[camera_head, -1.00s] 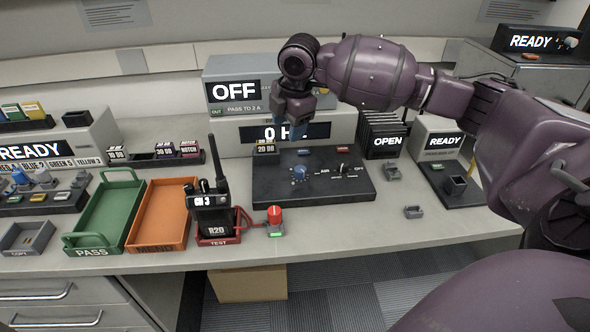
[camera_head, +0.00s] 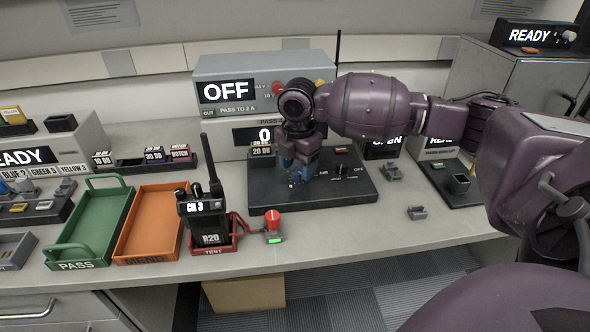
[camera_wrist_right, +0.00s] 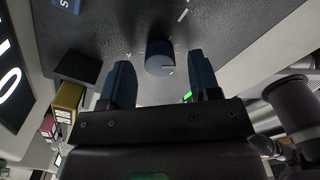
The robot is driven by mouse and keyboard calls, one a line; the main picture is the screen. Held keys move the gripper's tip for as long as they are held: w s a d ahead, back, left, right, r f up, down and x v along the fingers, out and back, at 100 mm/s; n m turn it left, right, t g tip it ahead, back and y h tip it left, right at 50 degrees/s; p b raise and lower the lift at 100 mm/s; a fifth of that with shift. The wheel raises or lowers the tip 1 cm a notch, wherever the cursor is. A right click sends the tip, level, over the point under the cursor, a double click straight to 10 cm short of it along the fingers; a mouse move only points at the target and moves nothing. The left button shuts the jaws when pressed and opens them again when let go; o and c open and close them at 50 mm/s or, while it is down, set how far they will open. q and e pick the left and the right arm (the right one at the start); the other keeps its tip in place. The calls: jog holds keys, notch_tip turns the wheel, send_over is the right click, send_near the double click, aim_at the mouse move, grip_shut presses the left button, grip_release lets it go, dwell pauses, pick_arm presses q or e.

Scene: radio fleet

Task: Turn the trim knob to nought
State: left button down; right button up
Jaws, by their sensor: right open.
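The blue trim knob sits on the dark sloped panel (camera_head: 345,194) in the middle of the bench. In the right wrist view the round knob (camera_wrist_right: 160,57) shows with a pale pointer line, ahead of and between the two fingers. My right gripper (camera_head: 297,177) is over the knob and hides most of it in the head view. In the wrist view this right gripper (camera_wrist_right: 158,82) is open, one finger on each side of the knob, with gaps visible. I cannot tell how deep the fingers reach around it. My left gripper is not in view.
A grey unit reading OFF (camera_head: 230,91) stands behind the panel. A radio (camera_head: 207,216) stands in a red TEST holder, left of the panel, beside a red button (camera_head: 273,222). Green (camera_head: 96,222) and orange (camera_head: 150,225) trays lie farther left. A toggle switch sits right of the knob.

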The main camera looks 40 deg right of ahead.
jog(key=shift+f, duration=0.55)
